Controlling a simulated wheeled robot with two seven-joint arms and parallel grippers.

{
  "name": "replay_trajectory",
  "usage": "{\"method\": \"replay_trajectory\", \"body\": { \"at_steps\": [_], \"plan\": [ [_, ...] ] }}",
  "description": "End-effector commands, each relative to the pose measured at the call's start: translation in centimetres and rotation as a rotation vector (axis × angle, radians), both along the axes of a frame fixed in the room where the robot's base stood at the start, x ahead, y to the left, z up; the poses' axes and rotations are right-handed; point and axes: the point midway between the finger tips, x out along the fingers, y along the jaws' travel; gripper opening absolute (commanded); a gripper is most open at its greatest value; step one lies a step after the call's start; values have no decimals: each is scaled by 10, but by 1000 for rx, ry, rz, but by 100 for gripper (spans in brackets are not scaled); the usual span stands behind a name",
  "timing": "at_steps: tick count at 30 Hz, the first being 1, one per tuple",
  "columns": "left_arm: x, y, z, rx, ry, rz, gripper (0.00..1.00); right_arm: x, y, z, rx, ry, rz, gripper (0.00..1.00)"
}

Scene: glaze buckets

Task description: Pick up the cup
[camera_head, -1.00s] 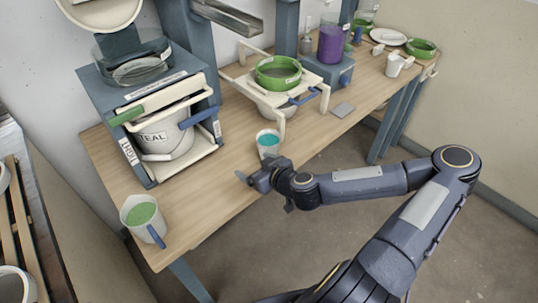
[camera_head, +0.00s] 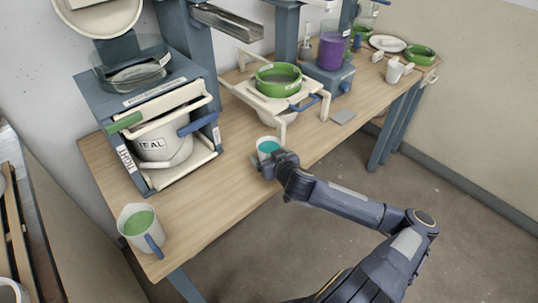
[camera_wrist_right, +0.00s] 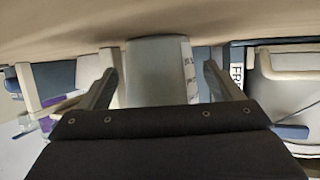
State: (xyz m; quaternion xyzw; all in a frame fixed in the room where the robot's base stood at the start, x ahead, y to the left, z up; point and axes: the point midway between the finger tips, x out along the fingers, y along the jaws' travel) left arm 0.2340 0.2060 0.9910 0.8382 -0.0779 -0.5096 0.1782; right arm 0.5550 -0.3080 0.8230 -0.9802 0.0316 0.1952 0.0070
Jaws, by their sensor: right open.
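The cup (camera_head: 266,145) is pale, holds teal liquid, and stands upright near the front edge of the wooden table (camera_head: 225,195). My right gripper (camera_head: 266,163) is at its near side, its jaws open. In the right wrist view the cup (camera_wrist_right: 158,72) shows as a pale body with a labelled strip, between the two spread fingers (camera_wrist_right: 160,85). A gap shows on each side of it, so the fingers look apart from it. The wrist hides part of the cup in the head view. My left gripper is not in view.
A jug (camera_head: 128,216) of green liquid stands at the table's left front corner. A rack (camera_head: 138,107) with a white TEAL bucket (camera_head: 165,148) is at left. A cream stand (camera_head: 262,102) with a green sieve (camera_head: 278,80) is behind the cup. Table left of the cup is clear.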

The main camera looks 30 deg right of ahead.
Motion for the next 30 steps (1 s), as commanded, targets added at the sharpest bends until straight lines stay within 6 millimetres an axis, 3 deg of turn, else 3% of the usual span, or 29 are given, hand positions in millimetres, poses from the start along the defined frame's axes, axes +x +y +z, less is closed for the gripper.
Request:
{"method": "replay_trajectory", "body": {
  "at_steps": [10, 23, 30],
  "plan": [
    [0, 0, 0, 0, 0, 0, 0, 8, -1, -3, -2, 0, 1, 86],
    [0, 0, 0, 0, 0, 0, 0, 7, -1, -3, -1, 0, 0, 30],
    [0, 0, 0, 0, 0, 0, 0, 7, 0, -2, -2, -2, 1, 27]
  ]
}}
